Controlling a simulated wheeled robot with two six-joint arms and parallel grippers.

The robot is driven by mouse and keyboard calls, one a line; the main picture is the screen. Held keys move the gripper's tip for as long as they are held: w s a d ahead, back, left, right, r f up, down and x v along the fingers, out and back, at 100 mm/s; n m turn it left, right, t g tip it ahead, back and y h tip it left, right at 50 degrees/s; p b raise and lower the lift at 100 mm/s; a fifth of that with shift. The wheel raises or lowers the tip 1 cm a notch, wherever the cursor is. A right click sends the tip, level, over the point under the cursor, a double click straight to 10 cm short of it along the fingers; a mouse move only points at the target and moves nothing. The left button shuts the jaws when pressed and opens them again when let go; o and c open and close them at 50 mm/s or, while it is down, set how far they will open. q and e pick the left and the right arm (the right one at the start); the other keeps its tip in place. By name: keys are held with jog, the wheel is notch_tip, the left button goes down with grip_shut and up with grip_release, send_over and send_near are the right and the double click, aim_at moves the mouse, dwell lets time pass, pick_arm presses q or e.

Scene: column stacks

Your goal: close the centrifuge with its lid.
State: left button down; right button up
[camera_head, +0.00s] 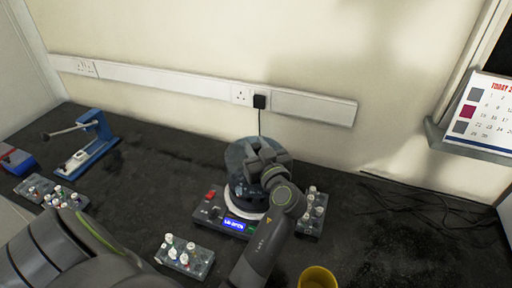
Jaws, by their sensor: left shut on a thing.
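The centrifuge (207,213) stands on the dark bench in the middle, with a lit blue display, a red switch and a pale ring around its bowl. Its round, blue-grey lid (237,152) shows at the back of the ring, partly hidden behind my gripper. My left gripper (262,158) is over the lid and shut on it. My gripper and wrist hide much of the bowl, so I cannot tell whether the lid touches the ring. My right gripper is not in view.
Tube racks stand in front (188,256), right (312,214) and left (50,194) of the centrifuge. A yellow cup (318,278) is at the front edge. A blue lever press (90,146) stands at the back left. Loose cables (415,196) lie on the right.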

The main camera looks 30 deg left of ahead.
pick_arm(q)
jog(key=shift+f+b, duration=0.1)
jog(key=shift+b, duration=0.35)
dwell(0.6)
dwell(0.5)
jog(key=shift+f+b, duration=0.35)
jog(key=shift+b, duration=0.3)
jog(key=shift+f, duration=0.15)
dwell(0.5)
jog(key=shift+f+b, duration=2.9)
jog(key=shift+b, duration=0.6)
jog(key=c, duration=0.6)
grip_release()
jog(key=shift+r+p, duration=2.1)
jog(key=shift+r, duration=0.95)
